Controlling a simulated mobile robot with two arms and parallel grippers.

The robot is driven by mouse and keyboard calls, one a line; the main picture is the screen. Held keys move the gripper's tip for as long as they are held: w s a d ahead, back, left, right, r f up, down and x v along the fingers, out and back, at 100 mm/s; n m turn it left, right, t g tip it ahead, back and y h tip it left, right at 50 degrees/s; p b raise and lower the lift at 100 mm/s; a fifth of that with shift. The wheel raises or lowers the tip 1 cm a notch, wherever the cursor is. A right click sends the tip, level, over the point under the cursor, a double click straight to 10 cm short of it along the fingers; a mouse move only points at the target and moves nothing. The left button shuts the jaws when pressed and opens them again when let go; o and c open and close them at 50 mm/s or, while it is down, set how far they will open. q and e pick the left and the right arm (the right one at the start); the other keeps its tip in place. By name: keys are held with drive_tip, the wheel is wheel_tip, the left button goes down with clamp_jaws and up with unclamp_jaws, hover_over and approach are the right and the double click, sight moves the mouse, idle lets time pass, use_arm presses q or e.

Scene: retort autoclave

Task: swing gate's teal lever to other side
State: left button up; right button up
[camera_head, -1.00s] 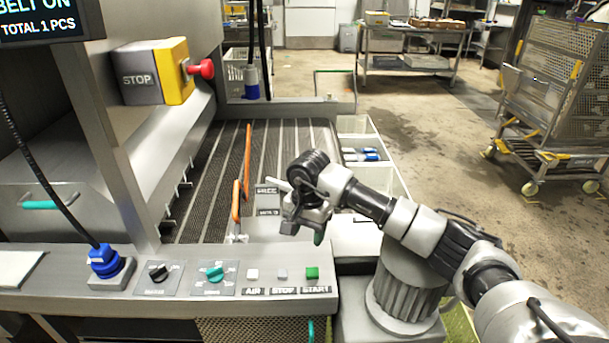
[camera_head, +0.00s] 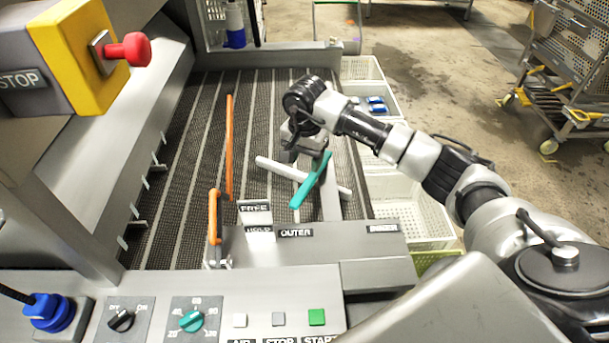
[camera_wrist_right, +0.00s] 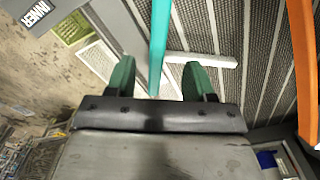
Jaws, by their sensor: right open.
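The teal lever (camera_head: 312,181) is a flat slanted bar above the slatted conveyor. It crosses a white bar (camera_head: 280,169); whether the two are joined is unclear. My right gripper (camera_head: 306,146) is at the lever's far, upper end; its fingers are mostly hidden by the wrist in the head view. In the right wrist view the right gripper (camera_wrist_right: 157,72) has its two green fingers apart, with the teal lever (camera_wrist_right: 160,35) running between them and a gap on each side. The white bar (camera_wrist_right: 202,60) passes beyond the fingers there. My left gripper is not in view.
An orange bar (camera_head: 229,147) and an orange handle (camera_head: 214,215) stand left of the lever. An OUTER label (camera_head: 296,233) is on the near ledge, with an INNER label (camera_wrist_right: 33,14) in the wrist view. White baskets (camera_head: 415,215) line the conveyor's right side.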

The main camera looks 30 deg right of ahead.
sight(305, 186)
drive_tip(key=f, duration=0.3)
drive_tip(key=f+p, duration=0.1)
drive_tip(key=f, duration=0.1)
drive_tip(key=shift+s+a, duration=0.1)
drive_tip(key=shift+s, duration=0.15)
wheel_tip(305, 186, down, 4)
drive_tip(key=shift+w, duration=0.15)
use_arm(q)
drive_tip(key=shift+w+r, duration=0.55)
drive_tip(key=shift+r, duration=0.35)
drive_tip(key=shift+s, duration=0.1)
use_arm(e)
drive_tip(key=shift+c, duration=0.3)
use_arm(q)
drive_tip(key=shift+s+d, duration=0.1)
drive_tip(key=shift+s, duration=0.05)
use_arm(e)
clamp_jaws()
